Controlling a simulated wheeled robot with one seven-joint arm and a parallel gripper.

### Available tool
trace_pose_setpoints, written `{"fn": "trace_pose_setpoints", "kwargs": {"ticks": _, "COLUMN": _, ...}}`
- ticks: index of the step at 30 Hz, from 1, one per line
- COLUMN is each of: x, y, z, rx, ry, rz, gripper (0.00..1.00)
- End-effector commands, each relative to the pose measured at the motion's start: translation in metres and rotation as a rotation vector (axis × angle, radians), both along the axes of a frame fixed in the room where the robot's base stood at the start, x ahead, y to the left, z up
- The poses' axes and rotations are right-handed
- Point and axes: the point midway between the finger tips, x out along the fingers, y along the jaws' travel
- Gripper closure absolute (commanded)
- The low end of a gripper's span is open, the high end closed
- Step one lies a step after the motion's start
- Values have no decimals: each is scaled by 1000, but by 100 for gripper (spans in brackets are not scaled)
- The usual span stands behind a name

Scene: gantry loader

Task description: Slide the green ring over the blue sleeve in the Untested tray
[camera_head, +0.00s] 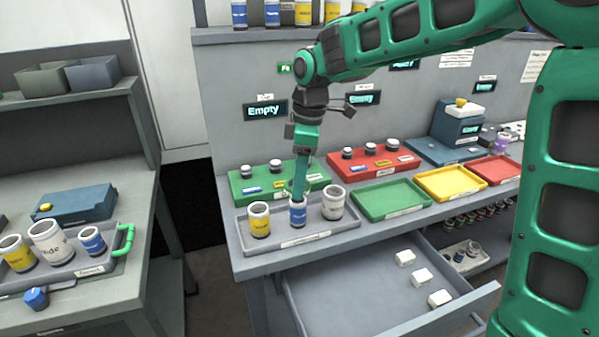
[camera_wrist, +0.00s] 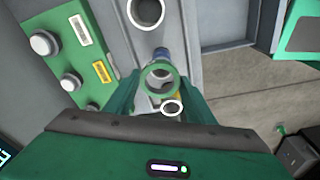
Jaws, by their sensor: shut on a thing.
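My gripper (camera_head: 299,186) points down over the blue sleeve (camera_head: 298,216), which stands upright in the grey tray (camera_head: 254,247) between a yellow sleeve (camera_head: 259,222) and a wider white one (camera_head: 333,205). In the wrist view my gripper (camera_wrist: 158,84) is shut on the green ring (camera_wrist: 147,88), held between its two fingers. The blue side of the sleeve (camera_wrist: 162,54) shows just beyond the ring, and the ring's opening lies roughly over the sleeve's top. I cannot tell whether the ring is above the rim or around it. The tray's label is too small to read surely.
Green (camera_head: 390,202), yellow (camera_head: 449,183) and red trays stand to the right. An open drawer (camera_head: 350,295) with white blocks juts out below. Another tray of sleeves (camera_head: 100,266) stands on the left bench.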

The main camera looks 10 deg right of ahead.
Motion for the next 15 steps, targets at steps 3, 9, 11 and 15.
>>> {"fn": "trace_pose_setpoints", "kwargs": {"ticks": 3, "x": 0, "y": 1, "z": -6, "rx": 0, "ry": 1, "rz": 1, "gripper": 79}}
{"fn": "trace_pose_setpoints", "kwargs": {"ticks": 9, "x": -1, "y": 1, "z": -16, "rx": 0, "ry": 1, "rz": 1, "gripper": 79}}
{"fn": "trace_pose_setpoints", "kwargs": {"ticks": 11, "x": -1, "y": 1, "z": -19, "rx": 0, "ry": 1, "rz": 1, "gripper": 79}}
{"fn": "trace_pose_setpoints", "kwargs": {"ticks": 15, "x": 0, "y": 1, "z": -26, "rx": 0, "ry": 0, "rz": 1, "gripper": 79}}
